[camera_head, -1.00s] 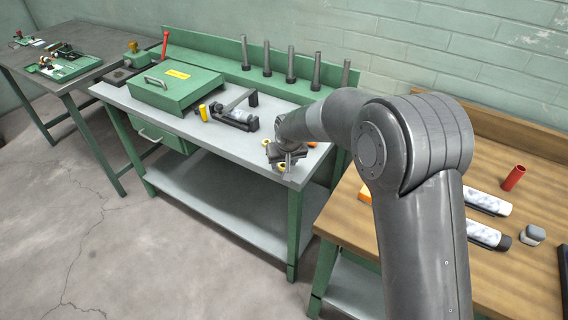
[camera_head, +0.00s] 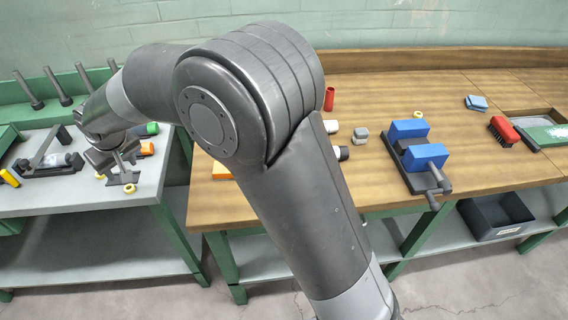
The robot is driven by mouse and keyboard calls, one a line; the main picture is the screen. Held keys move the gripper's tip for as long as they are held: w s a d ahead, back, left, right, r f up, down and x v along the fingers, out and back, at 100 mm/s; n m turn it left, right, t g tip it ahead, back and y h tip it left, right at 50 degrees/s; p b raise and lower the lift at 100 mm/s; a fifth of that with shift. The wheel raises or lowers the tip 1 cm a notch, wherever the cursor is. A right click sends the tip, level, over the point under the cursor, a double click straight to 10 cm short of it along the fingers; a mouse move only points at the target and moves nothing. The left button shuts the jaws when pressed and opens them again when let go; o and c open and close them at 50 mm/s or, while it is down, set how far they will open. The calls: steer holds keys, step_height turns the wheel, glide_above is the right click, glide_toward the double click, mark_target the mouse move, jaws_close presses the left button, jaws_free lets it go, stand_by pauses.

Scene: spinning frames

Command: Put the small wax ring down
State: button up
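Small yellow rings, which look like wax rings, show in the head view. One yellow ring (camera_head: 129,188) is at the lower tip of my gripper (camera_head: 120,172), near the front right of the grey-topped green bench (camera_head: 95,200). A second yellow ring (camera_head: 100,176) is just left of the gripper. A third pale yellow ring (camera_head: 417,114) lies on the wooden bench behind the blue vise. My gripper points down over the grey top. It is small and partly hidden by my wrist, so I cannot tell whether its fingers hold a ring.
A dark bin (camera_head: 496,218) sits on the shelf below. Upright pegs (camera_head: 58,88) line the green bench's back.

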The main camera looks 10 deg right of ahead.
steer(key=s+d+r+m+t+h, duration=0.1)
steer(key=d+r, duration=0.3)
steer(key=d, duration=0.6)
steer(key=s+d+r+m, duration=0.15)
steer(key=d+r, duration=0.25)
steer(key=d, duration=0.6)
steer(key=s+d+r+m+t+h, duration=0.15)
steer(key=d+r, duration=0.35)
steer(key=d, duration=0.5)
steer(key=s+d+f+m, duration=0.1)
steer(key=s+d+m, duration=0.4)
steer(key=s+d, duration=1.1)
steer(key=shift+d+f+h, duration=0.35)
steer(key=shift+d, duration=0.55)
steer(key=shift+o, duration=0.3)
